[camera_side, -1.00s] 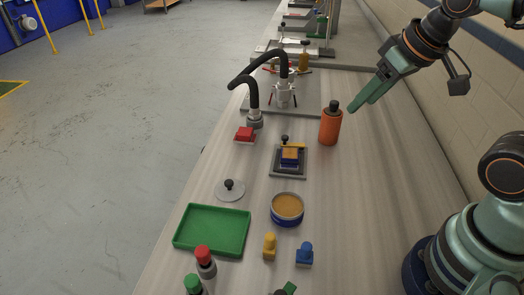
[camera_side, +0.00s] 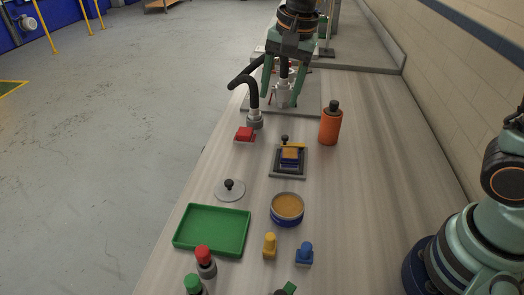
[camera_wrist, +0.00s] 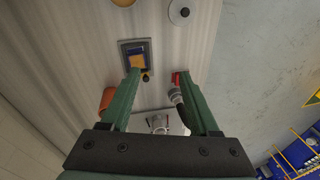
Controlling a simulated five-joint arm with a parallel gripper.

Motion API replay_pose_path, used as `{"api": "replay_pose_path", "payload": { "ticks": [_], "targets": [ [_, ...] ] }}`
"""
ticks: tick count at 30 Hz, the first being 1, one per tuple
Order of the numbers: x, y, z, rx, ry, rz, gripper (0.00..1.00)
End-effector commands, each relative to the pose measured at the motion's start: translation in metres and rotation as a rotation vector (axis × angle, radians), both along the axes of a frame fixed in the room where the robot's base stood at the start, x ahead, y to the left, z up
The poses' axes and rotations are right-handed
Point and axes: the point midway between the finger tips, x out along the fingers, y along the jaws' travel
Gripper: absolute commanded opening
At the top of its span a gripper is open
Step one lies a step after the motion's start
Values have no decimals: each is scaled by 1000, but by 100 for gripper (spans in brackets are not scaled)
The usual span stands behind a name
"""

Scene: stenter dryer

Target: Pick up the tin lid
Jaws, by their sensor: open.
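The tin lid (camera_side: 229,191) is a flat grey disc with a black knob, lying on the bench just behind the green tray. It also shows near the top of the wrist view (camera_wrist: 181,13). The round blue tin (camera_side: 287,210) with tan contents stands to its right, and part of it shows at the top edge of the wrist view (camera_wrist: 123,2). My gripper (camera_side: 281,104) is open and empty, with its green fingers pointing down over the hose fixture, well behind the lid. In the wrist view its fingertips (camera_wrist: 155,73) are wide apart.
An orange bottle (camera_side: 330,125), a red block (camera_side: 245,134) and a dark plate with a blue and yellow block (camera_side: 289,160) stand between my gripper and the lid. The black hose (camera_side: 252,90) arches beside my gripper. The green tray (camera_side: 212,231) and small pegs are in front.

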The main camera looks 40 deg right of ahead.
Motion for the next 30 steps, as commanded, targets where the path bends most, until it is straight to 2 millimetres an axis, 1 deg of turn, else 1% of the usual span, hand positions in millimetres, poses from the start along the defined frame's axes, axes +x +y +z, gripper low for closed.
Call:
{"api": "replay_pose_path", "payload": {
  "ticks": [1, 6, 9, 13, 16, 20, 30],
  "targets": [
    [9, 13, -11, 8, 31, -59, 62],
    [34, 52, -45, 27, 117, -303, 62],
    [43, 73, -66, 28, 156, -435, 62],
    [50, 93, -89, 21, 189, -564, 62],
    [51, 101, -99, 18, 202, -623, 62],
    [52, 105, -109, 15, 209, -654, 62],
    [51, 104, -161, 14, 210, -655, 62]
  ]
}}
